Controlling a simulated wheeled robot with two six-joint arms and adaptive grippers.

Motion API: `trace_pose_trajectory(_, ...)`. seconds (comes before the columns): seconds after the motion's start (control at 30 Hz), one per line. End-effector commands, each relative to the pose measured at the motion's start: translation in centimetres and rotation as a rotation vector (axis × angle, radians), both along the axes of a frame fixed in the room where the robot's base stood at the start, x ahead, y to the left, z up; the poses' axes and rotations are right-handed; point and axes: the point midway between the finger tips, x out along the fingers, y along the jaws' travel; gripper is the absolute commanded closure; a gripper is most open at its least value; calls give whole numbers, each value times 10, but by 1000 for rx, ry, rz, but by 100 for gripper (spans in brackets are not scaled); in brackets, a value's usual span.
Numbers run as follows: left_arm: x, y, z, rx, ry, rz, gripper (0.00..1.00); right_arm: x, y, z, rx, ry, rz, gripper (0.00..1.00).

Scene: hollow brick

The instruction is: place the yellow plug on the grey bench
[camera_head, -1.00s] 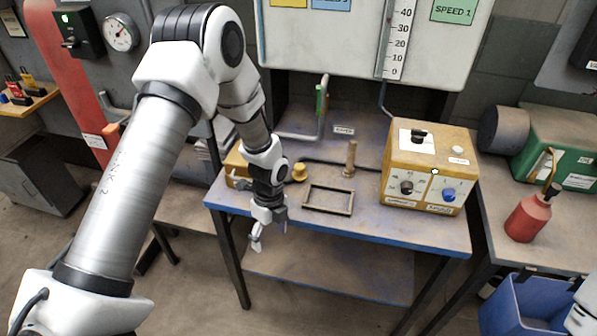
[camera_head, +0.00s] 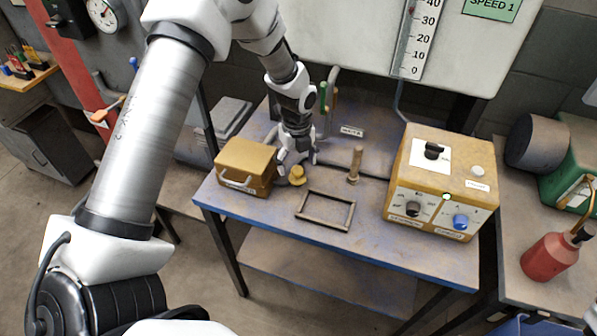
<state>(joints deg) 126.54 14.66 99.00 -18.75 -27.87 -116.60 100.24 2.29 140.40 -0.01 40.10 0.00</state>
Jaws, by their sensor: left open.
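The yellow plug (camera_head: 297,177) is a small round knob-like piece standing on the worn blue-edged bench (camera_head: 375,238), beside a yellow box with a handle. My left gripper (camera_head: 297,160) is open, pointing down just behind and above the plug. Its fingers appear close to the plug, but I cannot tell whether they touch it. A grey-brown bench (camera_head: 515,287) stands at the right edge. Another greyish surface (camera_head: 195,148) lies left of the blue-edged bench, partly hidden behind my arm. My right gripper is not in view.
The yellow box (camera_head: 246,165) is left of the plug. A rectangular frame (camera_head: 325,211) and a brass post (camera_head: 355,165) are to its right. A yellow control box (camera_head: 440,185) stands farther right. A red bottle (camera_head: 552,256) is on the right bench. The blue-edged bench's front is clear.

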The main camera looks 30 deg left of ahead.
Motion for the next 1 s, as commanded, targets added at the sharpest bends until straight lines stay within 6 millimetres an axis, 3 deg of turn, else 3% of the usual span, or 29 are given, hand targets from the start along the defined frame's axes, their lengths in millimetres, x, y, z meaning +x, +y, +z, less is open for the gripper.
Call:
trace_pose_trajectory(0.17,-2,0,-29,0,2,-1,22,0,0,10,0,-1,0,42)
trace_pose_trajectory(0.4,-1,0,-34,0,0,-1,22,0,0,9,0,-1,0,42)
trace_pose_trajectory(0.6,-1,0,-34,0,0,0,93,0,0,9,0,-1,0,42)
trace_pose_trajectory(1.0,-2,0,-33,0,1,0,96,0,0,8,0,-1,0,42)
